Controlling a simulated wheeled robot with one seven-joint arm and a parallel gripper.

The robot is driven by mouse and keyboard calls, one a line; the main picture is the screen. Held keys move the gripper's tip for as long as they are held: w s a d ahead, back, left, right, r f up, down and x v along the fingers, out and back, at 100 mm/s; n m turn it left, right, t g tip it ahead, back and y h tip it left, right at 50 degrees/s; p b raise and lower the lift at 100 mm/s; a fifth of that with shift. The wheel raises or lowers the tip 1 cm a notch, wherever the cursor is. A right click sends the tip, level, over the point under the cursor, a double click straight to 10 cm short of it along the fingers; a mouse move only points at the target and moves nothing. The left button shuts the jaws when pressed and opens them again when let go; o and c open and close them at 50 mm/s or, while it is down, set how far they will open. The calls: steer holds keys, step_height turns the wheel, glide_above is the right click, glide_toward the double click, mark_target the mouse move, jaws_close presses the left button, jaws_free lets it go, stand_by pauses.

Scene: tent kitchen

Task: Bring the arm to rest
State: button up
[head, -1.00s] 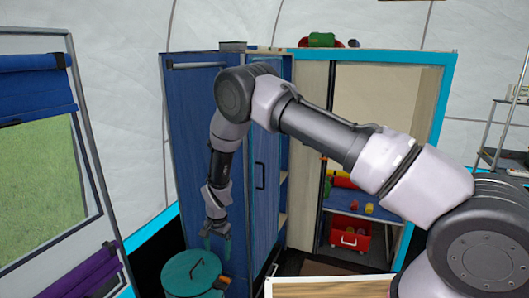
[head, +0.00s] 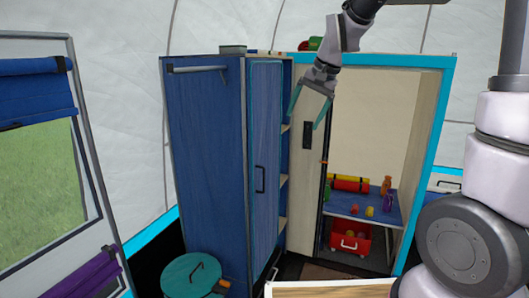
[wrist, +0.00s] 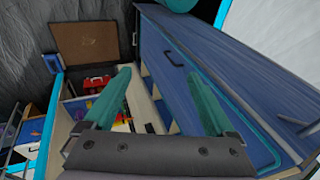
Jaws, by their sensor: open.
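My gripper (head: 310,106) hangs from my raised arm near the top of the head view, fingers pointing down. Its two teal fingers are spread apart with nothing between them. In the head view it appears in front of the open doorway beside the blue cabinet (head: 205,165). In the wrist view my gripper (wrist: 165,100) shows both teal fingers apart, with the blue cabinet (wrist: 185,60) behind and to the right. Part of my arm runs out of the top of the head view.
A teal round-lidded bin (head: 190,275) stands at the cabinet's foot. A red crate (head: 348,240) sits under a low blue shelf (head: 350,203) holding several colourful items. A wooden board edge (head: 325,289) is at the bottom. A window (head: 40,175) is on the left.

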steer(key=s+d+r+t, duration=0.1)
steer(key=s+d+r, duration=0.2)
steer(key=s+d, duration=0.3)
steer(key=s+d+r+t+h, duration=0.1)
steer(key=s+d+r, duration=0.3)
steer(key=s, duration=0.9)
steer(key=d+t, duration=0.1)
steer(key=d, duration=0.2)
steer(key=shift+d+r, duration=0.15)
steer(key=shift+d, duration=0.15)
